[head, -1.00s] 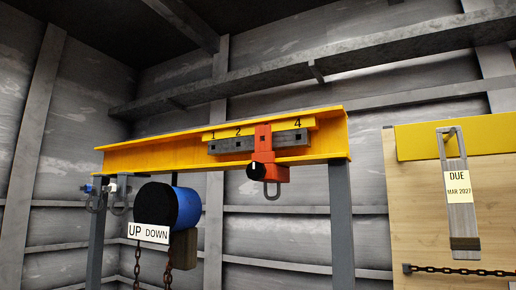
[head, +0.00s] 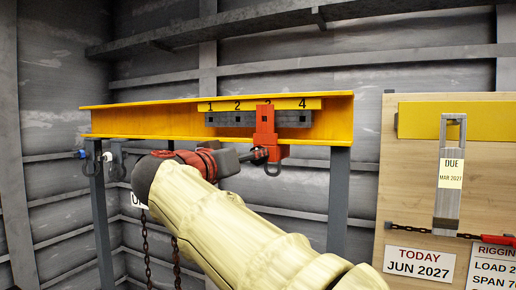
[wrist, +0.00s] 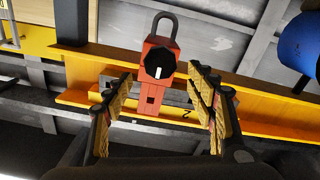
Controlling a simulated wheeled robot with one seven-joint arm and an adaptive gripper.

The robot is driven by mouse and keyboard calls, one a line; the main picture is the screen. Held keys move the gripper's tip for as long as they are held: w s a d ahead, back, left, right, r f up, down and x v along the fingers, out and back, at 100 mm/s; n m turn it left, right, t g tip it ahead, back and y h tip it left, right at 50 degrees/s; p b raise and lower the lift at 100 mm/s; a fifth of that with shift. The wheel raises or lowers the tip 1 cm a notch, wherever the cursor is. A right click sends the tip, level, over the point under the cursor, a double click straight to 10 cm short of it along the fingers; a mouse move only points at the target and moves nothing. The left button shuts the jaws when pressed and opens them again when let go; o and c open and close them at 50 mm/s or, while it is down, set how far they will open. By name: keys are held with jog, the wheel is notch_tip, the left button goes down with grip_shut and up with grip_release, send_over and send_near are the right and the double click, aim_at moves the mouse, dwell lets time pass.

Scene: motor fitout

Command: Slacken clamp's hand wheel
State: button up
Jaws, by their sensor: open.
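The red-orange clamp (head: 265,125) hangs on the yellow beam (head: 140,121), over the third place of the numbered strip, with a grey shackle (head: 272,169) below it. In the wrist view the clamp appears upside down. Its black hand wheel (wrist: 159,64) faces the camera and bears a white mark. My gripper (wrist: 160,75) is open, its two fingers on either side of the wheel in that picture; I see no contact. In the head view my gripper (head: 250,156) is close to the wheel, which it largely hides.
The blue hoist drum (wrist: 302,45) is at the wrist view's right edge; my arm hides it in the head view. Hanging chains (head: 176,262) are below my arm. A wooden board (head: 400,180) with tags and signs stands at right. Grey posts (head: 339,200) support the beam.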

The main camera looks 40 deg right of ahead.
jog(key=p+x, duration=0.1)
jog(key=x, duration=0.6)
jog(key=shift+f+p, duration=0.1)
jog(key=shift+p, duration=0.2)
jog(key=shift+a, duration=0.1)
jog(key=shift+c, duration=0.5)
jog(key=c, duration=1.1)
